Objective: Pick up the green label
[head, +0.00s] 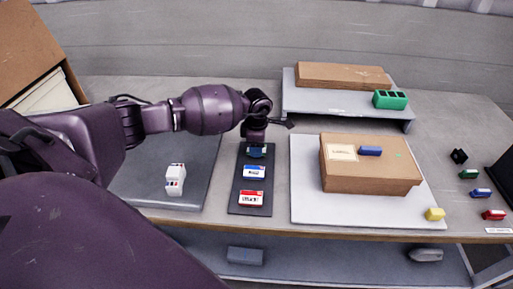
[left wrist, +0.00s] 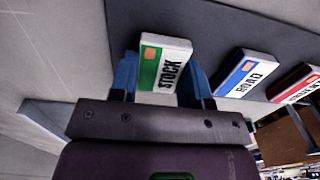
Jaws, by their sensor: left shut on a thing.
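The green label (left wrist: 163,65) is a small white plate with a green end and the word STOCK. It sits between the blue fingertips of my left gripper (left wrist: 166,80) in the left wrist view, at the dark tray (left wrist: 150,14). The gripper is shut on it. In the head view my left gripper (head: 256,150) reaches down at the far end of the dark tray (head: 238,190) and hides the green label there. I cannot tell whether the label is lifted off the tray. My right gripper does not show.
A blue label (head: 254,171) and a red label (head: 251,198) lie on the same tray. A white printed item (head: 175,178) lies on the grey mat at left. A cardboard box (head: 371,177) stands on a white board at right. A raised shelf (head: 340,104) stands behind it.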

